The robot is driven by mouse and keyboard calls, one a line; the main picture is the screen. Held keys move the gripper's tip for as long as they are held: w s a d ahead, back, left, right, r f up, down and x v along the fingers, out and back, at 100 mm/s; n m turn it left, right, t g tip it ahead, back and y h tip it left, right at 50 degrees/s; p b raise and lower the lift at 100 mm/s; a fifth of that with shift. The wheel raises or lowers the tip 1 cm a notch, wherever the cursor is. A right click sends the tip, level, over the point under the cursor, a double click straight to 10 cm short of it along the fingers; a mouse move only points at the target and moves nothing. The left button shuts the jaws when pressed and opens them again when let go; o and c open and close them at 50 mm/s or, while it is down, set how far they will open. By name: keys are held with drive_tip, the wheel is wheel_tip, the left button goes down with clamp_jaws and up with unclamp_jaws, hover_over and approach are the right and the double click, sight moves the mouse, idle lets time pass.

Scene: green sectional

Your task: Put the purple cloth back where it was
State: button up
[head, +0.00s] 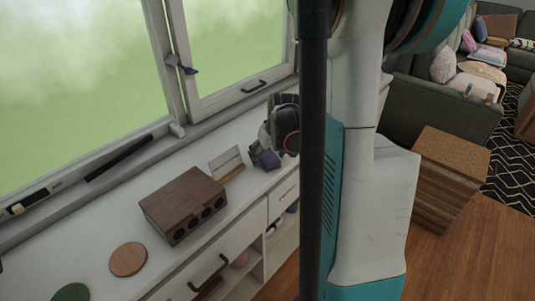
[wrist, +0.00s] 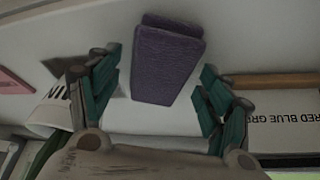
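The purple cloth (wrist: 168,65) is a folded, thick block in the wrist view, lying on or just above a pale surface. My gripper (wrist: 160,62) is open, with green-padded fingers on either side of the cloth. A visible gap separates each finger from the cloth. In the head view my gripper (head: 263,150) is over the white cabinet top (head: 110,222), near the window. I cannot tell whether the cloth touches the top.
A white card on a wooden stand (head: 226,163) is left of my gripper; its lettering shows in the wrist view (wrist: 285,118). A wooden speaker box (head: 180,205) and round coasters (head: 128,259) are farther left. A white patterned object (wrist: 50,113) is by the left finger.

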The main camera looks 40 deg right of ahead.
drive_tip(key=shift+r, duration=0.1)
drive_tip(key=p+v, duration=0.4)
drive_tip(key=v, duration=0.8)
drive_tip(key=shift+w, duration=0.1)
idle(0.3)
